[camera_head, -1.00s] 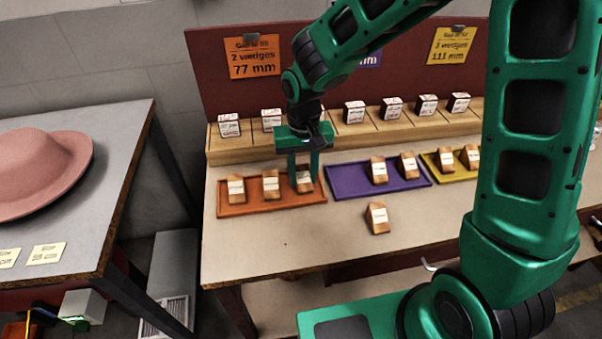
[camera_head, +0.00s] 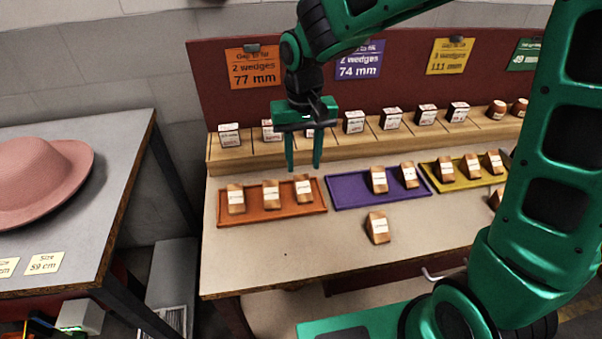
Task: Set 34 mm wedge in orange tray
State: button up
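The orange tray (camera_head: 251,216) lies at the left of the bench and bears three wooden wedges with white labels: a left one (camera_head: 236,199), a middle one (camera_head: 271,194) and a right one (camera_head: 304,189). Their label text is too small to read, so I cannot tell which is 34 mm. My gripper (camera_head: 303,168) hangs just above the right wedge, apart from it. Its two fingers point down with a gap between them, and nothing is between them. Another wedge (camera_head: 377,228) lies alone on the bench in front of the purple tray.
The purple tray (camera_head: 350,195) bears two wedges, and the yellow tray (camera_head: 447,184) bears several. Boxes stand on a wooden ledge (camera_head: 232,154) behind my gripper. An orange sign (camera_head: 254,68) reads 2 wedges, 77 mm. The bench front (camera_head: 280,255) is clear.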

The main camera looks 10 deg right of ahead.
jog(key=shift+r, duration=1.7)
jog(key=s+d+r+m, duration=0.1)
jog(key=s+d, duration=0.2)
jog(key=d, duration=0.4)
jog(key=s+d+r+m+h, duration=0.1)
jog(key=s+d, duration=0.2)
jog(key=d, duration=0.4)
jog(key=s+d+r+m, duration=0.1)
jog(key=s+d+m, duration=0.15)
jog(key=d, duration=0.55)
jog(key=s+d+f+m, duration=0.1)
jog(key=s+d, duration=0.3)
jog(key=s, duration=0.3)
jog(key=s+d+f+m+y, duration=0.1)
jog(key=s+d, duration=0.3)
jog(key=s, duration=0.4)
jog(key=shift+s, duration=0.2)
